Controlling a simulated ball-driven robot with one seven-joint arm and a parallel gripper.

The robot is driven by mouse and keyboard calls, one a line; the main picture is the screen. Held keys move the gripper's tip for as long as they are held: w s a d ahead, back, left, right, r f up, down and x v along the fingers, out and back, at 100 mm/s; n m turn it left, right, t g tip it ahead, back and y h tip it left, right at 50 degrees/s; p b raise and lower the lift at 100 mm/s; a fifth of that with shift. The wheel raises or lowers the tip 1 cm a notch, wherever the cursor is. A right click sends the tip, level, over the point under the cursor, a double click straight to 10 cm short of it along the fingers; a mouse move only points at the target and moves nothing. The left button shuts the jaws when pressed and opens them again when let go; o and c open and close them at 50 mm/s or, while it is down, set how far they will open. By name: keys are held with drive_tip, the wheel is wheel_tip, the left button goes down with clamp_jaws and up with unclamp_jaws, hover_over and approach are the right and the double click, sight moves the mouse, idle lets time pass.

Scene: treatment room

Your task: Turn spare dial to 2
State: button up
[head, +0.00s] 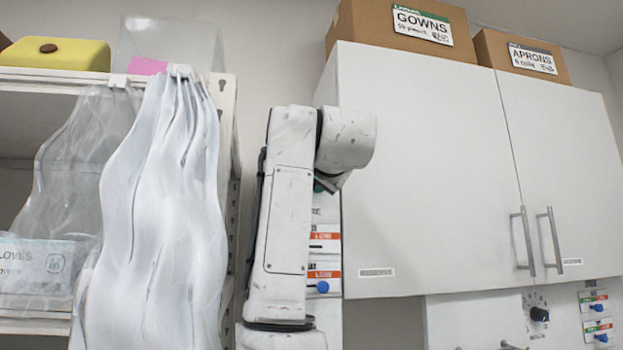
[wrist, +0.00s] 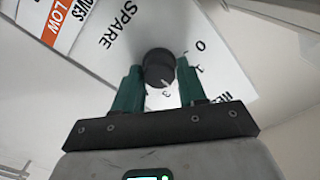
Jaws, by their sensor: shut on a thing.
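The spare dial (wrist: 157,66) is a round black knob on a white plate (wrist: 110,57) printed SPARE. It sits between the two green fingers of my gripper (wrist: 157,78), which is shut on it. The numbers 0, 1 and 3 show around the knob; the 2 is not seen, and a finger covers part of the scale. A pale pointer mark on the knob points down and slightly right in the picture, near the 3.
Orange-banded LOW labels (head: 325,243) with a blue knob (head: 322,287) show right of my arm. A white cabinet (head: 430,170) stands close on the right, with another black dial (head: 539,314) beneath it. Hanging plastic gowns (head: 155,210) and a shelf are left.

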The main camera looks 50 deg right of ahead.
drive_tip(key=o, duration=1)
drive_tip(key=b+v, duration=0.4)
drive_tip(key=v, duration=0.7)
drive_tip(key=shift+w, duration=0.1)
drive_tip(key=shift+f, duration=0.1)
